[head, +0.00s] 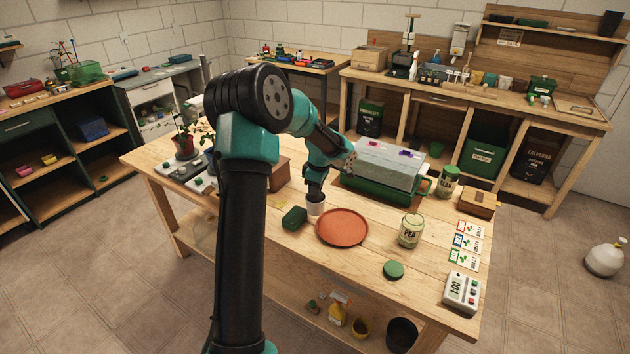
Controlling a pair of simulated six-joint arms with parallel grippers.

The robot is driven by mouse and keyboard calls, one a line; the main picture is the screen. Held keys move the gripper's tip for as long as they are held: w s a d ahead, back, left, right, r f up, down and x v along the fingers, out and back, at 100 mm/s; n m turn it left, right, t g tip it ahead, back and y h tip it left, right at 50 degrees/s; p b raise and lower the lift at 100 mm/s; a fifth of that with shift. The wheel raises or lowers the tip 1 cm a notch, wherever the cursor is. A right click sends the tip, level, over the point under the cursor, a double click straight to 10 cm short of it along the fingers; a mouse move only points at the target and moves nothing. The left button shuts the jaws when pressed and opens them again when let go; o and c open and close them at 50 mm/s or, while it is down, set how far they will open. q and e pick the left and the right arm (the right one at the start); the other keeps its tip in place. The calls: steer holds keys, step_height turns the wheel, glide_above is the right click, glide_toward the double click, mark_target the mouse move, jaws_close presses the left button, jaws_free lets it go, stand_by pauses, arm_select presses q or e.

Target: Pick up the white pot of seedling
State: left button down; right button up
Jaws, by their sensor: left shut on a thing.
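The white pot (315,209) is near the middle of the wooden table, between a small dark green block and a round terracotta saucer. My left gripper (316,197) points straight down over it and is shut on it at its upper part. The pot looks upright. Its seedling is hidden by the gripper, and I cannot tell whether the pot's base touches the table. My right gripper is not in view.
The terracotta saucer (342,227) lies just right of the pot, and the dark green block (294,217) is close on its left. A green lidded tray (388,171) stands behind. A pea jar (411,230) and a green lid (393,270) are to the right.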

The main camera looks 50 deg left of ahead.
arm_select(q)
steer(key=shift+s+d+r, duration=0.1)
steer(key=shift+s+d, duration=0.55)
steer(key=shift+d, duration=0.05)
